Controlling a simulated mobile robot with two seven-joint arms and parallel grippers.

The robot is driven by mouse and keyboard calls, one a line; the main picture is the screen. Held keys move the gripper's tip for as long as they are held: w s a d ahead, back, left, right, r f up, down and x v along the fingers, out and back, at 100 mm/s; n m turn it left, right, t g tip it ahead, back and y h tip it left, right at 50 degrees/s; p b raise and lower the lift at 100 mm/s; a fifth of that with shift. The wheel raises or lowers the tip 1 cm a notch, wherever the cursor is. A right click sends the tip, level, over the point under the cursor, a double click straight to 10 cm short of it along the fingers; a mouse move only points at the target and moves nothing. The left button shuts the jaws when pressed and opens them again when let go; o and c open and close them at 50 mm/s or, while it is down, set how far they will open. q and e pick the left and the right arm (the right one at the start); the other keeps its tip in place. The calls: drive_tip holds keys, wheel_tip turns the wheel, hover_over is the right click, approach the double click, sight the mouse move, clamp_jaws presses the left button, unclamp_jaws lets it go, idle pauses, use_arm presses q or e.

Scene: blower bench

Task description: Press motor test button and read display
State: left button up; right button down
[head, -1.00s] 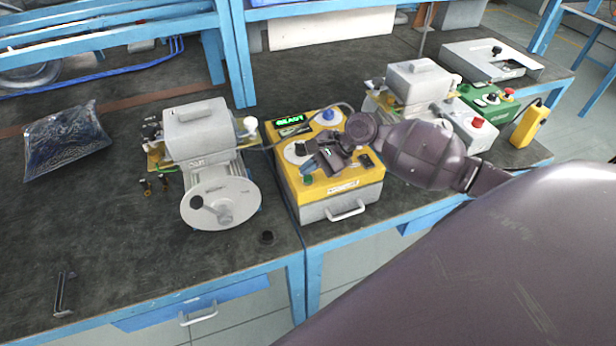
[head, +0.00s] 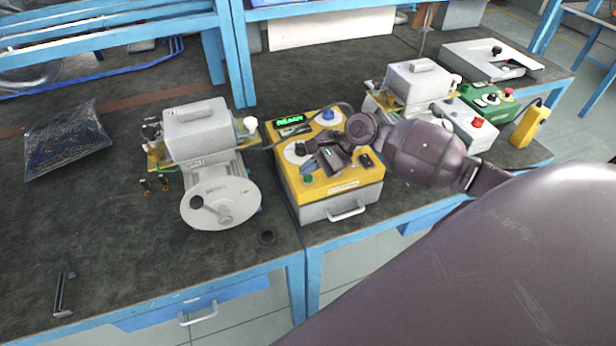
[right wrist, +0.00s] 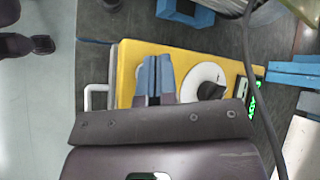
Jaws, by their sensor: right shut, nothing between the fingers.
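The yellow-topped test box (head: 350,186) stands at the bench's front edge. Its green-lit display (head: 291,120) appears to read "READY". It also shows edge-on in the right wrist view (right wrist: 256,96). A white dial (head: 294,152), a blue knob (head: 328,116) and a small blue-green button (head: 307,179) sit on the panel. I cannot read which control is the motor test button. My right gripper (head: 314,164) is shut and empty, low over the panel's left front part. Its blue fingertips show in the wrist view (right wrist: 152,62); whether they touch the panel is hidden. My left gripper is not in view.
A grey blower unit with a white handwheel (head: 240,203) stands left of the box. Another unit (head: 417,84) and a green control box (head: 490,98) stand to the right. A cable crosses the wrist view. The bench's left front is mostly clear.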

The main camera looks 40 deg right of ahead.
drive_tip(key=shift+f, duration=0.2)
drive_tip(key=shift+f+p, duration=0.15)
drive_tip(key=shift+p, duration=0.2)
drive_tip(key=shift+f, duration=0.1)
drive_tip(key=shift+f, duration=0.4)
idle(0.9)
drive_tip(key=shift+r, duration=0.15)
drive_tip(key=shift+r+p, duration=0.45)
drive_tip(key=shift+p, duration=0.45)
drive_tip(key=shift+r+p, duration=0.25)
drive_tip(key=shift+p, duration=0.15)
